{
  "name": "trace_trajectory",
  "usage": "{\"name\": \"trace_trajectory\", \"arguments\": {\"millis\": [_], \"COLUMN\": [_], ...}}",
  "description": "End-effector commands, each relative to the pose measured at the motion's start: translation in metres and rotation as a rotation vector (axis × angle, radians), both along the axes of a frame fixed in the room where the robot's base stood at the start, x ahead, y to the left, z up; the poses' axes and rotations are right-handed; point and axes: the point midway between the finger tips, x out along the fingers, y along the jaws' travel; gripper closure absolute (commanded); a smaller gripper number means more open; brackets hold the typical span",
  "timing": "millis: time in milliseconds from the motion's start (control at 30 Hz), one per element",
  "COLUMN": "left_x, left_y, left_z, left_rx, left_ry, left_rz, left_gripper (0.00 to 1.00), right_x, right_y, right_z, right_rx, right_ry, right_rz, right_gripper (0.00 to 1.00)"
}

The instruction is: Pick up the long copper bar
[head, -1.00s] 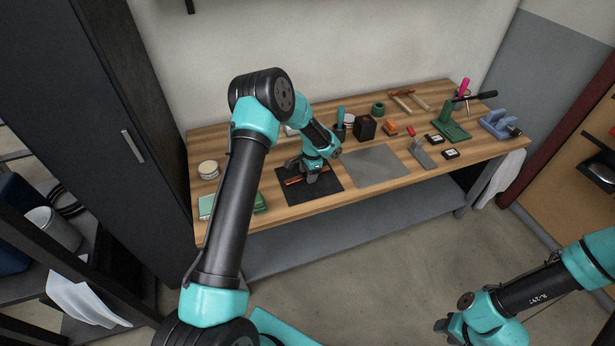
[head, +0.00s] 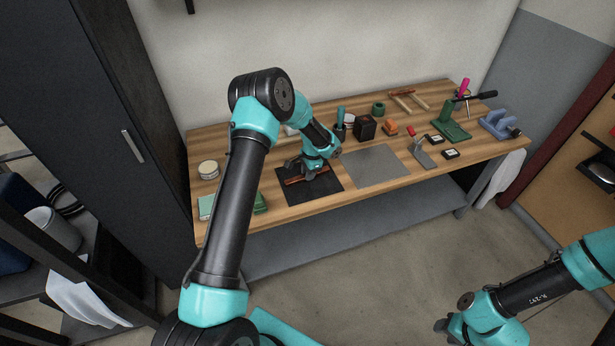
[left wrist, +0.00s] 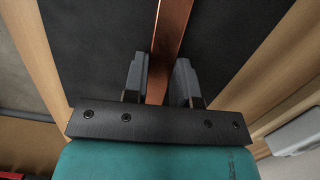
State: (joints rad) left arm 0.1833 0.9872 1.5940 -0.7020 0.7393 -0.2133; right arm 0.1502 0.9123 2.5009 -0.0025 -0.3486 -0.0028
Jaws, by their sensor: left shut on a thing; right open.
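The long copper bar (left wrist: 172,30) is a narrow, reddish-brown strip running between my left gripper's fingers in the left wrist view. In the head view the bar (head: 293,181) shows at the dark mat (head: 296,196) on the workbench, partly hidden by the gripper. My left gripper (head: 307,173) is shut on the bar, low over the mat; its fingers (left wrist: 160,68) lie on either side of the bar. I cannot tell whether the bar touches the mat. My right gripper (head: 443,327) is open and empty, away from the bench at the lower right.
A grey plate (head: 375,167) lies right of the mat. A round tin (head: 208,169) and a green box (head: 206,206) stand to the left. A dark block (head: 365,127), an orange block (head: 390,128) and a green stand (head: 450,127) are toward the back and right.

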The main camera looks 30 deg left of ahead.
Motion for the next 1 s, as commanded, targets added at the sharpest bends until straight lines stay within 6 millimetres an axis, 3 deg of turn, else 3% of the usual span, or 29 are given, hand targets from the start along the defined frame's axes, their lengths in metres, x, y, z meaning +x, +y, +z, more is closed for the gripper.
{"name": "trace_trajectory", "arguments": {"millis": [567, 900, 1000], "left_x": [0.001, 0.001, -0.013], "left_y": [0.0, 0.001, -0.007], "left_z": [0.003, 0.04, 0.037], "left_rx": [0.0, 0.002, 0.002], "left_ry": [-0.001, -0.005, 0.001], "left_rz": [0.0, 0.001, -0.002], "left_gripper": [1.0, 1.0, 1.0], "right_x": [0.0, 0.0, 0.0], "right_y": [0.0, 0.0, 0.0], "right_z": [0.0, 0.0, 0.0], "right_rx": [0.0, 0.0, 0.0], "right_ry": [0.0, 0.0, 0.0], "right_rz": [0.0, 0.0, 0.0], "right_gripper": [0.57, 0.57, 0.57]}}
